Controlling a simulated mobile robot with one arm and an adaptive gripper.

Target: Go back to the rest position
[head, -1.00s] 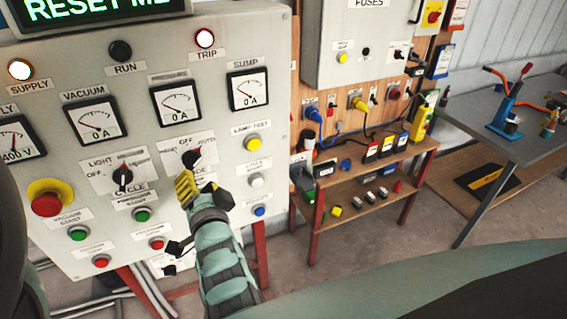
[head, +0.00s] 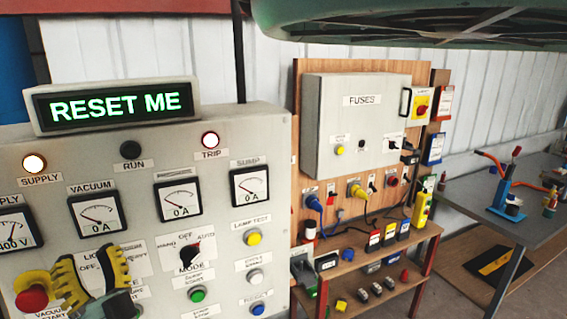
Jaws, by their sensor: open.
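My gripper (head: 88,277) shows at the lower left, in front of the control panel (head: 140,185). Its yellow and black fingers are open, with nothing seen between them. It covers part of the light switch and the labels near it. The red emergency stop button (head: 31,298) on its yellow collar is just left of the fingers; I cannot tell whether they touch. The mode switch (head: 190,252) is clear to the right of my gripper. The sign (head: 120,105) on top of the panel reads "RESET ME". The supply lamp (head: 34,163) and the trip lamp (head: 210,140) are lit.
Right of the panel, a fuse box (head: 360,125) is on a wooden board above a shelf (head: 400,245) with several small devices. A grey workbench (head: 465,200) with a blue tool stands at the far right. A green structure (head: 400,20) hangs across the top.

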